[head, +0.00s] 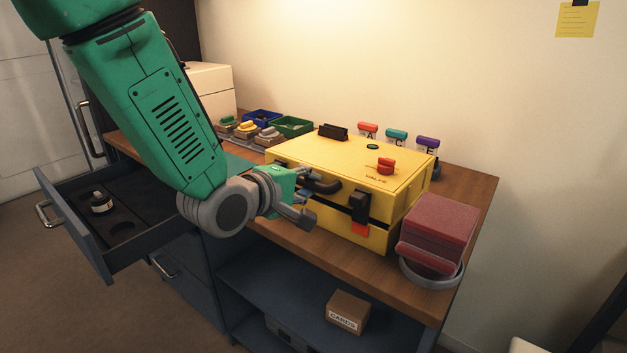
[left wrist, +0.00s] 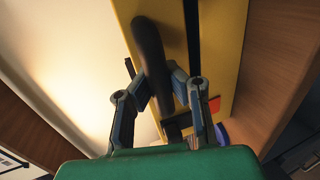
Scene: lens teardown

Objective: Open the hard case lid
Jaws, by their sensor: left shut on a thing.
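The yellow hard case (head: 330,218) stands on the wooden worktop. Its lid (head: 325,150) lies over the base, with a dark seam between them; I cannot tell whether it is slightly raised. A black latch (head: 360,204) with an orange tab (head: 360,229) sits on the front right. My left gripper (head: 313,190) is at the case front, shut on the black handle (head: 326,187). In the left wrist view the handle (left wrist: 149,45) runs between the two fingers (left wrist: 158,88). The fingers partly hide the handle and case front. My right gripper is in neither view.
A red block stack (head: 440,227) in a grey ring stands right of the case, near the worktop edge. Small bins (head: 291,127) and colored-handled items lie behind left. An open drawer (head: 75,225) juts out at left. A red knob (head: 386,166) sits on the lid.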

